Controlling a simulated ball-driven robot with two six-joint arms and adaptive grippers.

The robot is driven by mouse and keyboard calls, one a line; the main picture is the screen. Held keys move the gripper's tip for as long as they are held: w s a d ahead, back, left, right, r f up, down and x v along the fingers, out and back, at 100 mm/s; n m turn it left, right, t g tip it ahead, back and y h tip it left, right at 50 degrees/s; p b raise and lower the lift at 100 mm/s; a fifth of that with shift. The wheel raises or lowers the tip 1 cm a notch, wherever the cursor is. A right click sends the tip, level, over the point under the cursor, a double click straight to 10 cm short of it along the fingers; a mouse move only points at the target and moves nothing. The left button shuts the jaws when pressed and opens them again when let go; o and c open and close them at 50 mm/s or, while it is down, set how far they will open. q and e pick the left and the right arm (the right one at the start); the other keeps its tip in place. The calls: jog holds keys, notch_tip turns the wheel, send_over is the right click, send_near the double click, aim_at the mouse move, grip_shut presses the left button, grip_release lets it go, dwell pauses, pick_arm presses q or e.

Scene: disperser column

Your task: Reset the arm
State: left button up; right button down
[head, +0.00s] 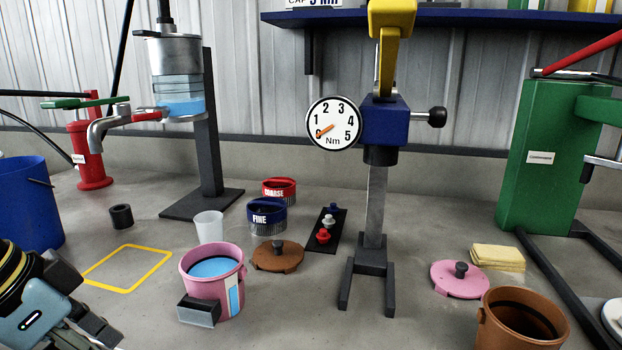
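My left gripper (98,296) is at the lower left corner of the head view. Its two dark fingers are apart with nothing seen between them, and part of it is cut off by the frame edge. It is left of the pink pot (232,285), which holds blue liquid, and just below the yellow square outline (128,268) on the bench. My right gripper is not in view. The blue stand (384,118) has a yellow arm (392,40) raised on top and a round dial (333,123) whose needle points near 0.
A steel vessel (176,58) with a tap hangs on a dark column. FINE (267,220) and COARSE (279,189) cups, a brown lid (278,256) and a white cup (209,226) stand mid-bench. A blue bucket (25,195) is left; a brown pot (522,320) is right.

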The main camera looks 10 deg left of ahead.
pick_arm(q)
jog(key=s+f+n+y, duration=0.35)
jog(key=s+f, duration=0.35)
jog(key=s, duration=0.3)
jog(key=s+a+f+n+g, duration=0.1)
jog(key=s+f, duration=0.1)
jog(key=f, duration=1.3)
jog(key=s+a+f+g, duration=0.1)
jog(key=s+a+f, duration=0.15)
jog(key=f, duration=1.25)
jog(key=s+f+g, duration=0.1)
jog(key=s+f, duration=1.1)
jog(key=s, duration=0.5)
jog(key=shift+d, duration=0.15)
